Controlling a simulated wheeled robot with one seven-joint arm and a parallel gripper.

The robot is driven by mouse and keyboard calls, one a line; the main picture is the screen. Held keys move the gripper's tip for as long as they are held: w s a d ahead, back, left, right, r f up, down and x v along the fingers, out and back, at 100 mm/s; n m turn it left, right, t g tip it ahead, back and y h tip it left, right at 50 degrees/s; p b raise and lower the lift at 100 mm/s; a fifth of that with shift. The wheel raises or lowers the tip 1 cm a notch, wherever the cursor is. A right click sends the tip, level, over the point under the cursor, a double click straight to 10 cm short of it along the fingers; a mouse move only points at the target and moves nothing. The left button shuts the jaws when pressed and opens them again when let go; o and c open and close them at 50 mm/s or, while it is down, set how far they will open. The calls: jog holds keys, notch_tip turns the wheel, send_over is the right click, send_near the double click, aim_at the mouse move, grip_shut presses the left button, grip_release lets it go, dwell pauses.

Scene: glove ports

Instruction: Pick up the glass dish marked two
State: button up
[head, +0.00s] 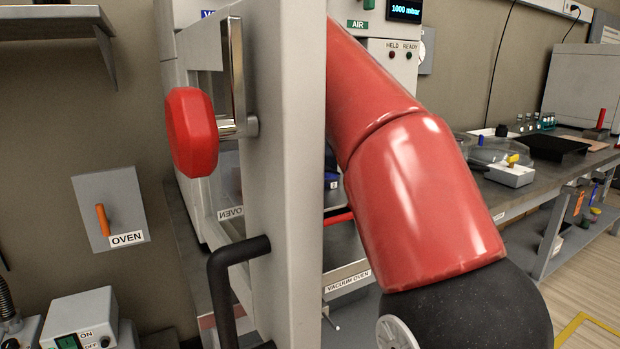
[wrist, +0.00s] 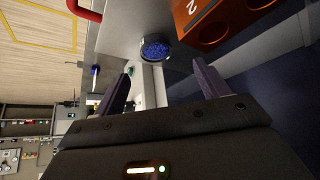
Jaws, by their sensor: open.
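In the wrist view, a small round dish (wrist: 155,49) with blue grains in it sits on a pale grey surface, just beyond the fingertips. I see no number on the dish itself. An orange block (wrist: 207,18) beside it carries an upside-down-looking white 2. My gripper (wrist: 163,68) is open, its two dark fingers apart and nothing held between them. The dish lies ahead of the gap, nearer the right finger; I cannot tell the exact distance. In the head view my gripper is hidden behind the oven door and my red arm.
In the head view, the open oven door (head: 290,200) with its red knob (head: 192,132) stands close to my arm. A black bent handle (head: 228,275) sticks out from it. A bench (head: 480,205) with glassware runs along the right. A red bar (wrist: 84,10) crosses the wrist view's top left.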

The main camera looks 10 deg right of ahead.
jog(key=x, duration=0.2)
jog(key=b+x, duration=0.1)
jog(key=x, duration=0.4)
jog(key=shift+d+f+b, duration=0.3)
jog(key=shift+d+b, duration=0.05)
jog(key=shift+d, duration=0.05)
jog(key=shift+c, duration=0.2)
jog(key=c, duration=1)
